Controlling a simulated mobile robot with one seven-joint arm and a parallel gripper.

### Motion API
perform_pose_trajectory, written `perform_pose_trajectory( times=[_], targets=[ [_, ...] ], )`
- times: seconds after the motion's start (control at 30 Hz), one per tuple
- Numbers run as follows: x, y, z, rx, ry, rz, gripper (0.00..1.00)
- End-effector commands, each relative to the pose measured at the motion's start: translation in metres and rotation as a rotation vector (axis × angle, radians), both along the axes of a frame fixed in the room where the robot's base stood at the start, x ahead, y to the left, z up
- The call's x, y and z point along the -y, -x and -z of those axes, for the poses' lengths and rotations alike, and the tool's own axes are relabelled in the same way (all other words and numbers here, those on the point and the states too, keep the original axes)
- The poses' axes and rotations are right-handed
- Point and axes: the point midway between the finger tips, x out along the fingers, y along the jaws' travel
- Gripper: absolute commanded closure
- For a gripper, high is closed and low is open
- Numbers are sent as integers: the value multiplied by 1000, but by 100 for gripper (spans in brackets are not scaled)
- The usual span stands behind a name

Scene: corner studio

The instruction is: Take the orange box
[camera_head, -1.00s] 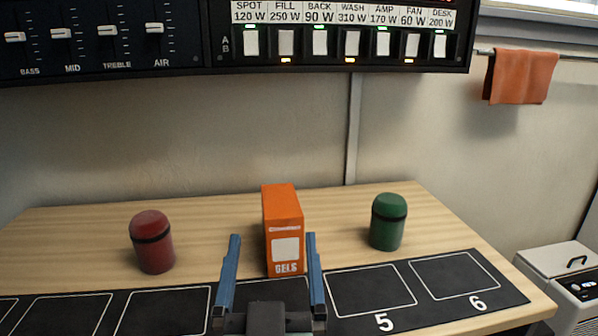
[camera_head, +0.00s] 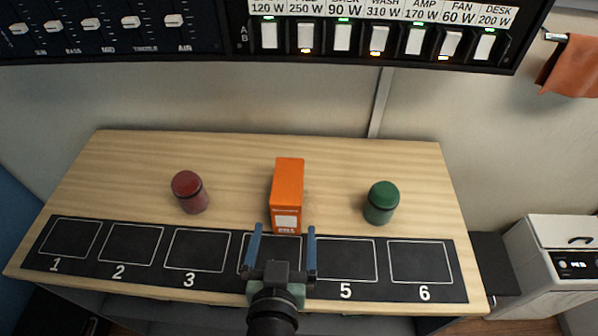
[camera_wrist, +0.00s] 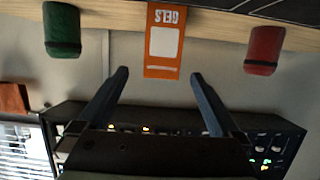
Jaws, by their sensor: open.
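The orange box (camera_head: 288,193), with a white label and the word GELS, stands upright on the wooden table (camera_head: 130,165), behind the numbered black strip. My gripper (camera_head: 283,240) is open and empty, in front of the box, with its two blue fingers pointing towards it. In the head view the fingertips end near the lower front of the box. In the wrist view the box (camera_wrist: 164,40) appears upside down, beyond and between the spread fingers (camera_wrist: 158,75), with a visible gap.
A red canister (camera_head: 189,192) stands left of the box and a green canister (camera_head: 381,203) stands right of it, both with clear room between. The black strip (camera_head: 231,279) has numbered outlined cells. A switch panel (camera_head: 375,38) hangs on the wall above.

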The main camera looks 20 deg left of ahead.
Motion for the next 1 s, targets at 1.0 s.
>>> perform_pose_trajectory(
  times=[1.0],
  targets=[
    [-33,-104,36,-3,3,-2,0]
  ],
)
